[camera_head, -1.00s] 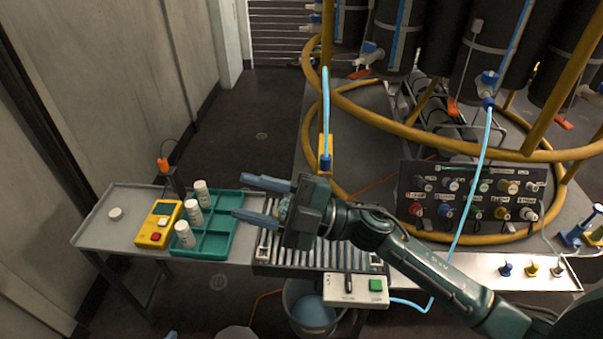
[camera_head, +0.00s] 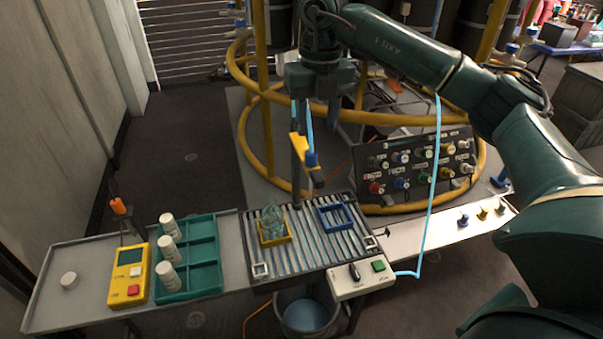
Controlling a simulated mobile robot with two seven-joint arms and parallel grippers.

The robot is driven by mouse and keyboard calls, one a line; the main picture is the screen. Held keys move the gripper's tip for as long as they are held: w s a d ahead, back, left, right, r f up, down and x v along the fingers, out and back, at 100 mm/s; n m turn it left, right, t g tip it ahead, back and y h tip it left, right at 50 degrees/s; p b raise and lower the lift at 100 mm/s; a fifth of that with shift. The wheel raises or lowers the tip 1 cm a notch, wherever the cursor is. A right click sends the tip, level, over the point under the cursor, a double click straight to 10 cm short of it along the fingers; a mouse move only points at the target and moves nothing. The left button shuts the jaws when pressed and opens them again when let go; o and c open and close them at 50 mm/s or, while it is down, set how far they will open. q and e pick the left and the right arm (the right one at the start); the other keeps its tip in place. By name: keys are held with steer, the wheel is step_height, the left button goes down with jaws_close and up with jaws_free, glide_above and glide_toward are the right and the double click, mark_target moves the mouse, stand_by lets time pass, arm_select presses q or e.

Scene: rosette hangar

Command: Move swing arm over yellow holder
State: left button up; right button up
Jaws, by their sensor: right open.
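The swing arm (camera_head: 299,146) is a yellow bar with a blue fitting at its end, beside a dark post behind the slatted rack. A light-blue hose runs up from it. The yellow holder (camera_head: 289,238) is a small square frame on the rack's left part, with a clear vessel (camera_head: 272,219) in it. The swing arm's end lies behind and to the right of this holder, nearer the blue holder (camera_head: 348,223). My right gripper (camera_head: 314,113) points down, open, with its fingers at the hose just above the swing arm; contact cannot be told. My left gripper is out of view.
Left of the rack (camera_head: 320,261) stand a green tray (camera_head: 205,254) with white bottles and a yellow device (camera_head: 129,273). A switch box (camera_head: 362,278) is at its front. Yellow ring rails (camera_head: 243,140) and a valve panel (camera_head: 384,157) stand behind.

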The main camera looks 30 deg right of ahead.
mark_target(317, 176)
steer(key=f, duration=0.8)
steer(key=f+p, duration=0.1)
steer(key=f, duration=0.3)
steer(key=shift+d+f, duration=0.35)
steer(key=shift+f, duration=0.05)
steer(key=shift+c, duration=0.2)
jaws_close()
